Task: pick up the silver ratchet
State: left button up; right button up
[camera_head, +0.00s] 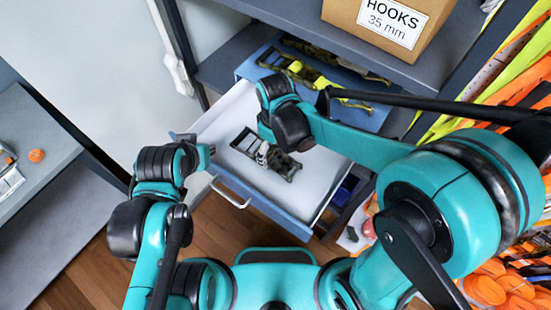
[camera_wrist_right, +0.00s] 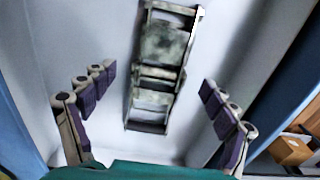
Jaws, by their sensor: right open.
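The silver ratchet (camera_head: 284,165) lies in the open white drawer (camera_head: 222,123). It is mottled grey metal with dark, worn parts. In the right wrist view the ratchet (camera_wrist_right: 163,45) stretches lengthwise from the top edge to between the fingers. My right gripper (camera_head: 263,154) is above the drawer. In its own wrist view the right gripper (camera_wrist_right: 159,78) is open, one finger row on each side of the ratchet, with visible gaps to both. My right wrist hides part of the drawer. My left gripper (camera_head: 205,150) is by the drawer's left corner, its jaws unclear.
The drawer has blue walls and a front handle (camera_head: 230,193). Behind it, a blue tray (camera_head: 255,66) holds straps and buckles. A cardboard hooks box (camera_head: 350,12) stands on the shelf above. Orange and yellow straps (camera_head: 500,75) hang at right. A grey bench (camera_head: 45,215) is at left.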

aim_at(276, 157)
notch_tip(276, 157, down, 5)
jog(key=shift+s+r, duration=0.1)
jog(key=shift+s, duration=0.1)
jog(key=c, duration=2)
